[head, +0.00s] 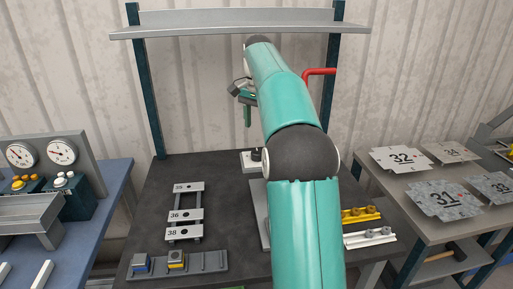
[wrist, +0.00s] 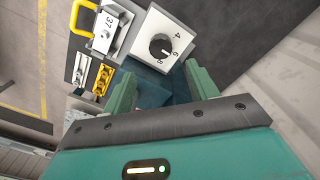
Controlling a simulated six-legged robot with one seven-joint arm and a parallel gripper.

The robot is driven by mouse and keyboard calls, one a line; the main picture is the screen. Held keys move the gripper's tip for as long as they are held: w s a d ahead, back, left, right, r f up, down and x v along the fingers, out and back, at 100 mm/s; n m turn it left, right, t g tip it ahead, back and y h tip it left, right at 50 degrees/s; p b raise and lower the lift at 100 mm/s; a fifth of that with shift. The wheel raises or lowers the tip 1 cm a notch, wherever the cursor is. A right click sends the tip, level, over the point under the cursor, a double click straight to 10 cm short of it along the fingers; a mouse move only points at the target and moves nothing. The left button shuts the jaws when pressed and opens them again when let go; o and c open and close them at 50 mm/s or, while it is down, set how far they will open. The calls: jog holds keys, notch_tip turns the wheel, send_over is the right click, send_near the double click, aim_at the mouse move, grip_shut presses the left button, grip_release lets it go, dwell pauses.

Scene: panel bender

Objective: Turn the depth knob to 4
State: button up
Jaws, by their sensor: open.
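The depth knob (wrist: 160,46) is a round black knob on a white dial plate (wrist: 146,30). The figures 4, 6 and 8 show beside it; I cannot tell for sure which one it points at. In the head view the knob (head: 256,154) stands at the back of the dark table, partly hidden by my arm. My gripper (wrist: 163,86) is open and empty, its two green fingers apart, with the knob beyond the gap between them. In the head view my gripper (head: 246,112) hangs above the knob, clear of it.
A rack with plates 35, 36 and 38 (head: 185,215) lies left on the dark table (head: 220,235). A shelf (head: 240,25) spans the back. Numbered sheets (head: 400,158) lie on the right table.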

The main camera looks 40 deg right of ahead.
aim_at(256, 153)
notch_tip(256, 153, down, 9)
jog(key=shift+f, duration=0.1)
dwell(0.3)
jog(key=c, duration=1)
